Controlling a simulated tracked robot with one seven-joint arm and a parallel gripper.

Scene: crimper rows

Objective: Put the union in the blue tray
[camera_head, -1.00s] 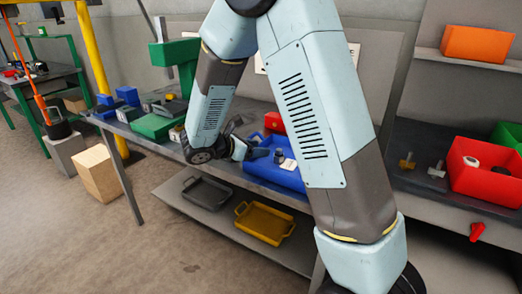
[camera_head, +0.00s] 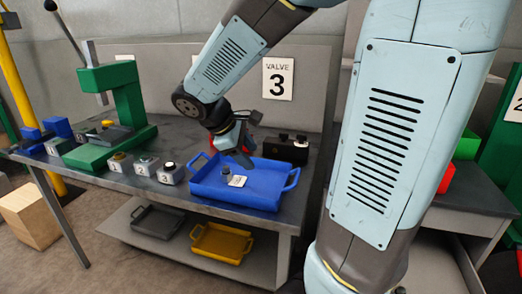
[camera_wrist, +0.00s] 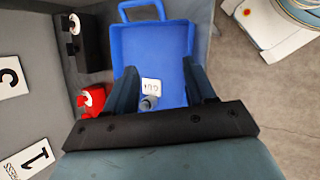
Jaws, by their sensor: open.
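The blue tray (camera_head: 205,193) sits on the grey bench; it also fills the middle of the wrist view (camera_wrist: 160,40). A small grey round fitting, which looks like the union (camera_wrist: 149,103), is in the tray beside a white card (camera_wrist: 151,85). In the head view the fitting (camera_head: 226,172) also shows inside the tray, next to the card (camera_head: 237,181). My gripper (camera_wrist: 163,88) is open, pointing down over the tray, with the fitting below and between its fingers. In the head view my gripper (camera_head: 238,156) is just above the tray. No contact shows between fingers and fitting.
A black block (camera_head: 287,149) and a red part (camera_wrist: 92,100) stand behind the tray. Several grey button boxes (camera_head: 146,166) and a green press (camera_head: 115,115) are to its left. Grey and yellow trays (camera_head: 222,243) lie on the shelf below.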

